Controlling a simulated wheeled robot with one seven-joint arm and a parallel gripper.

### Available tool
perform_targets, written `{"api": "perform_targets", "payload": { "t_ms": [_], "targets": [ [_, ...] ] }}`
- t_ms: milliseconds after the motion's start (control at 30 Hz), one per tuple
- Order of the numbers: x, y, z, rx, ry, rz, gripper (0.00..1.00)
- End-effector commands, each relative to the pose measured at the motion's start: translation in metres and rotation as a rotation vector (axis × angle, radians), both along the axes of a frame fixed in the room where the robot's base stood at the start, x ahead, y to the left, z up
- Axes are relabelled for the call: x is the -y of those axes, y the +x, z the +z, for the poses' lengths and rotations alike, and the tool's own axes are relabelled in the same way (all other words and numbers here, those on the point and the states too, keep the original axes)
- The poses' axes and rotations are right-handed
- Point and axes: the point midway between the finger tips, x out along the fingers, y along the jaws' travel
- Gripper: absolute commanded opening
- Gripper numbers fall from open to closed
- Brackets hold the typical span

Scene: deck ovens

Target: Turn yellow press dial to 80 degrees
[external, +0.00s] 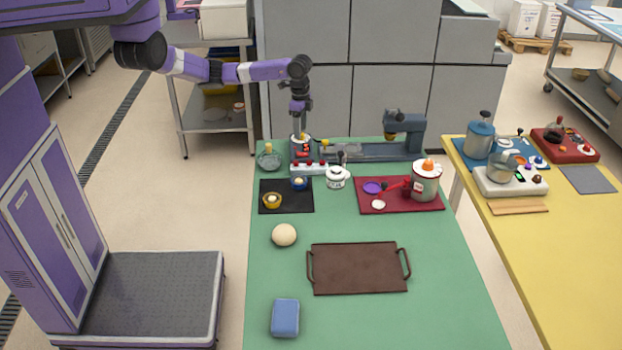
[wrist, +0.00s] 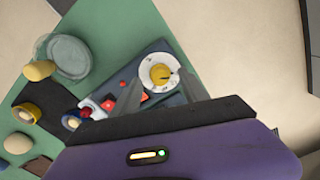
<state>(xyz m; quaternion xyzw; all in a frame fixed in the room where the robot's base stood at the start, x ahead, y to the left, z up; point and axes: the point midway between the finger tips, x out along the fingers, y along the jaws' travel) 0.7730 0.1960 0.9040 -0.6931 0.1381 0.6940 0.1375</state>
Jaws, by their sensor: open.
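The yellow dial (wrist: 159,75) sits in a round white scale plate (wrist: 148,84) on a dark blue-grey base (wrist: 122,83) in the wrist view. A dark mark shows at the knob's right side, and the scale figures are too small to read. My gripper (wrist: 160,88) is open, with one grey finger on each side of the dial's near edge. Whether the fingers touch the knob cannot be told. In the external view my gripper (external: 301,130) points down over the dial at the back left of the green table, largely hiding it.
A red-buttoned panel (external: 309,169) and a glass bowl (external: 268,160) stand close by the dial. A blue-grey machine (external: 405,130) lies to the right. The dark tray (external: 358,284), dough ball (external: 284,235) and blue sponge (external: 285,317) are nearer the front. The front right table area is clear.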

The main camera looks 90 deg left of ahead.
Motion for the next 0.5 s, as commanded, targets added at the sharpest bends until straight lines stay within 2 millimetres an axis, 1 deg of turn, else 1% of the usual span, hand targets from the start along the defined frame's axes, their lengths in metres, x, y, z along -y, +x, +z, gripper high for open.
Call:
{"api": "perform_targets", "payload": {
  "t_ms": [100,200,433,467,500],
  "targets": [
    [-0.0003,0.0,-0.0096,0.0,0.001,0.0,0.52],
    [-0.0004,0.0,-0.0133,0.0,0.001,0.0,0.52],
    [-0.0001,0.0001,-0.0141,0.001,0.001,0.0,0.52],
    [0.0,0.0002,-0.0141,0.001,0.001,0.0,0.48],
    [0.0,0.0002,-0.014,0.001,0.001,0.0,0.4]
  ]
}}
